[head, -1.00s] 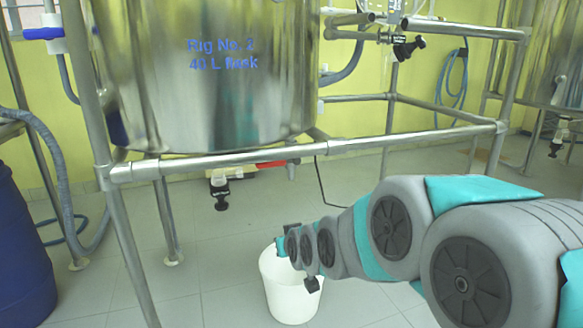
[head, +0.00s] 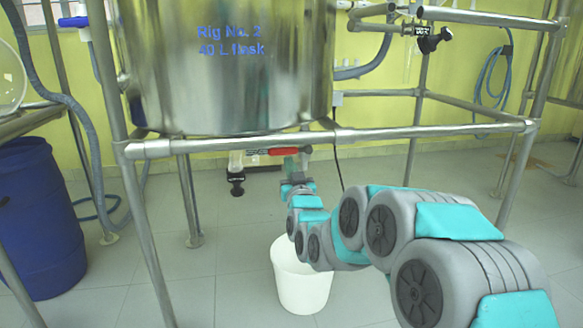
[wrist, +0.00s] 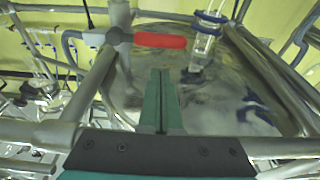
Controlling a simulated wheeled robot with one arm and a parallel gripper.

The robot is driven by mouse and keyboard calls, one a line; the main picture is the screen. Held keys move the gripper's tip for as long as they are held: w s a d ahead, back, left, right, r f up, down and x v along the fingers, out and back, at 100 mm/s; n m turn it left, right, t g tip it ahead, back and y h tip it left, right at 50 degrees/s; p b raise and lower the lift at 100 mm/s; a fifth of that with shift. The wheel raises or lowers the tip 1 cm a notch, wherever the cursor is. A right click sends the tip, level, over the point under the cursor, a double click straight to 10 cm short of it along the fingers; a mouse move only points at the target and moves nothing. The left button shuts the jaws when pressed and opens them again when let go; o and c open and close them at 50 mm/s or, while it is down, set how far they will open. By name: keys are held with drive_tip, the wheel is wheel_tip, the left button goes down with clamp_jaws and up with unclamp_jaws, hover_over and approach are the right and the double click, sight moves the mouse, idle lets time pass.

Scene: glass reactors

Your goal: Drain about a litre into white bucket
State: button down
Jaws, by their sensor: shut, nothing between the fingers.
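The white bucket (head: 302,288) stands on the floor below the steel vessel, partly behind my arm. The vessel (head: 225,85) is marked "Rig No. 2, 40 L flask". Under it is a red lever handle (head: 290,151), which lies level in the head view and also shows in the wrist view (wrist: 160,41). A drain outlet with a black knob (head: 236,185) hangs to its left. My gripper (head: 303,160) is raised just below the red handle. In the wrist view its teal fingers (wrist: 161,75) are shut and empty, pointing toward the handle, seemingly apart from it.
A steel frame bar (head: 330,137) crosses in front of the vessel's bottom, with frame legs on both sides. A blue drum (head: 38,220) stands at the left. A valve with a black knob (head: 430,42) is at upper right. The tiled floor around the bucket is clear.

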sight(282, 151)
drive_tip(key=shift+b+x, duration=0.3)
drive_tip(key=shift+x, duration=3.45)
drive_tip(key=shift+f+n+y, duration=0.4)
drive_tip(key=shift+f+n, duration=0.15)
drive_tip(key=shift+n, duration=0.35)
drive_tip(key=shift+f+n, duration=0.35)
drive_tip(key=shift+n, duration=0.25)
drive_tip(key=shift+d+f+n+g+y+b, duration=0.15)
drive_tip(key=shift+f+n+g+y+b, duration=0.2)
drive_tip(key=shift+f+n, duration=0.75)
drive_tip(key=shift+d+f+n+g+y+b, duration=0.15)
drive_tip(key=shift+f+n+g+y+b, duration=0.15)
drive_tip(key=shift+f+n, duration=0.8)
drive_tip(key=shift+r+n, duration=0.3)
drive_tip(key=shift+d, duration=0.1)
